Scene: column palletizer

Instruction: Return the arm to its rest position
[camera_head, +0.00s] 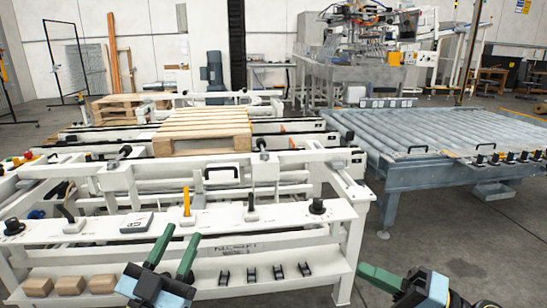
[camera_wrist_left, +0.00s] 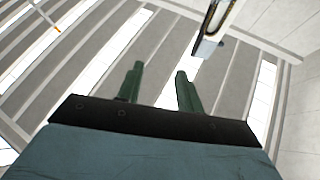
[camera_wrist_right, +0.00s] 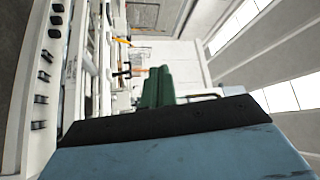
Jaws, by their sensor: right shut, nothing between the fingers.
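My left gripper (camera_head: 175,243) is at the lower middle of the head view, in front of the white machine frame (camera_head: 285,215). Its two green fingers stand apart with nothing between them; the gap also shows in the left wrist view (camera_wrist_left: 160,88). My right gripper (camera_head: 362,268) is at the lower right of the head view, right of the frame's front leg, its fingers pointing left. In the right wrist view its green fingers (camera_wrist_right: 157,86) are together and empty. Most of both arms is out of the head view.
A wooden pallet (camera_head: 205,128) lies on the machine. The front ledge carries a yellow lever (camera_head: 186,202) and black knobs. The lower shelf holds several brown blocks (camera_head: 70,285) and black clips (camera_head: 251,275). A roller conveyor (camera_head: 440,130) stands right. Floor (camera_head: 440,225) is clear between.

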